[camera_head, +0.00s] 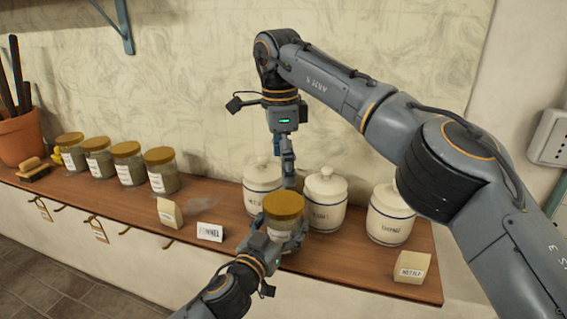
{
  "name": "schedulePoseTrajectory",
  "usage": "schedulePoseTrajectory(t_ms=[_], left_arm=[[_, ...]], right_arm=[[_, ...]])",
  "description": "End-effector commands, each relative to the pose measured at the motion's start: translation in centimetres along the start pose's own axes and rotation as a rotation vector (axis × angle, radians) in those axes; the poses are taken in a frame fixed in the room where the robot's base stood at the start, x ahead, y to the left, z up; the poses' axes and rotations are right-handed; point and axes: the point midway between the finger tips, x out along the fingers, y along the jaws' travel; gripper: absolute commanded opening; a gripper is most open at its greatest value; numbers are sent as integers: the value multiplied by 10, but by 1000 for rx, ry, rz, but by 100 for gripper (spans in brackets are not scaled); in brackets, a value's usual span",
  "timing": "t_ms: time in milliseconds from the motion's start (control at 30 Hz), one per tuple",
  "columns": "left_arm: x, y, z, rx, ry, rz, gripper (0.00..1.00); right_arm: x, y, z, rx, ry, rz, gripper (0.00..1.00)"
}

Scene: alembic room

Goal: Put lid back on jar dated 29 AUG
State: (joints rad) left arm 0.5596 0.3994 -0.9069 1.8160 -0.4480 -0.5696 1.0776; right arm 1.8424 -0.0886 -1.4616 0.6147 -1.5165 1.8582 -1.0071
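A glass jar (281,237) with a pale label stands at the front of the shelf, at my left gripper (285,238), whose fingers reach around its body. A golden-brown lid (284,205) sits on top of this jar and looks roughly level; whether it is fully seated I cannot tell. The label is partly hidden and its date cannot be read. My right gripper (288,184) points straight down, its fingertips just above or behind the lid's rear edge. Its fingers look narrow and edge-on, so contact and opening are unclear.
Several lidded glass jars (128,169) stand at the left, near a terracotta pot (20,138) and a brush (37,170). White ceramic canisters (326,215) stand close behind and to the right. Small cards (210,232) and a NETTLE block (411,268) line the shelf's front.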

Motion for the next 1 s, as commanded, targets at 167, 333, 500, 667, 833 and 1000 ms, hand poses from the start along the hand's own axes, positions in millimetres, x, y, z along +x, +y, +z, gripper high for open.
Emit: schedulePoseTrajectory(t_ms=[167, 333, 500, 667, 833, 1000], left_arm=[[0, 0, 0, 0, 0, 0, 0], [0, 0, 0, 0, 0, 0, 0], [0, 0, 0, 0, 0, 0, 0], [0, 0, 0, 0, 0, 0, 0], [0, 0, 0, 0, 0, 0, 0], [0, 0, 0, 0, 0, 0, 0]], right_arm=[[-3, 0, 0, -228, -29, -2, 100], [-4, 1, -1, -310, -40, -3, 100], [-4, 1, 0, -317, -41, -3, 100], [-4, 1, 0, -316, -40, -3, 100], [10, 1, 0, -317, -39, -1, 100], [37, 1, 1, -317, -40, -1, 100]])
